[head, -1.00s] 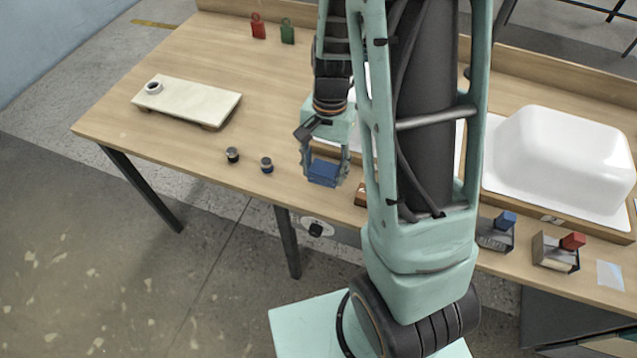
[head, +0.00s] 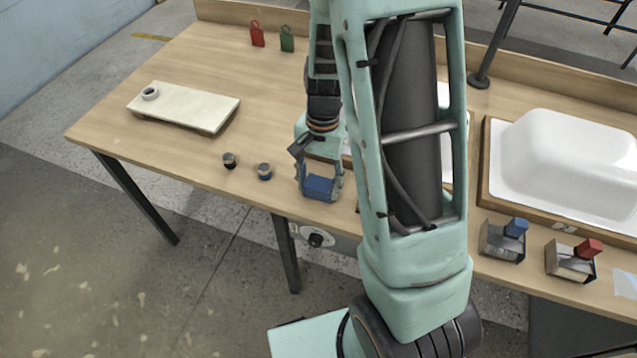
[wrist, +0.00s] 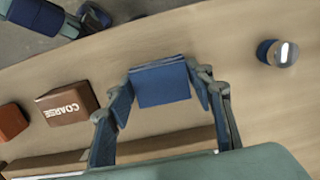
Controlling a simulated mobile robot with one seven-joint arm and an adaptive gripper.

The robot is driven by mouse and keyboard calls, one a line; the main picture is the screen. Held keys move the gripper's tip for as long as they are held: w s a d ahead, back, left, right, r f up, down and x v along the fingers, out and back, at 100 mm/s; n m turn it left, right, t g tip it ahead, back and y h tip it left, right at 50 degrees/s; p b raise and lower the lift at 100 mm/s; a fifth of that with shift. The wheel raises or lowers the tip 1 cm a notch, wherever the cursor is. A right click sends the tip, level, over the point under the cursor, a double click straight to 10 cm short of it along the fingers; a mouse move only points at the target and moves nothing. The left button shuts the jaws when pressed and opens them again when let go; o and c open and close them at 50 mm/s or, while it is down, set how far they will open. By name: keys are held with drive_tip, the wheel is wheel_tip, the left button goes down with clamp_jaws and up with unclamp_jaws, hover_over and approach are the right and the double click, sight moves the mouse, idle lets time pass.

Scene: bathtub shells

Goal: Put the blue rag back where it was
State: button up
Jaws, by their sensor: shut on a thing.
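The blue rag (head: 319,187) is a folded block-like piece held between the fingers of my gripper (head: 320,184). In the wrist view, the blue rag (wrist: 160,83) shows between the two fingertips, with the wooden table around it. My gripper is shut on the rag, near the table's front edge, just right of two small jars. I cannot tell whether the rag touches the table.
In the wrist view, a brown box marked COARSE (wrist: 66,103) and an orange-brown block (wrist: 12,121) lie left. A pale board (head: 185,106) is farther left; a white tub shell (head: 575,155) stands right.

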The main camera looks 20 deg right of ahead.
sight(321, 179)
drive_tip(key=o, duration=1.1)
drive_tip(key=shift+f, duration=0.1)
wheel_tip(321, 179, up, 12)
drive_tip(key=w+p, duration=0.1)
drive_tip(key=shift+d, duration=0.4)
drive_tip(key=shift+w, duration=0.1)
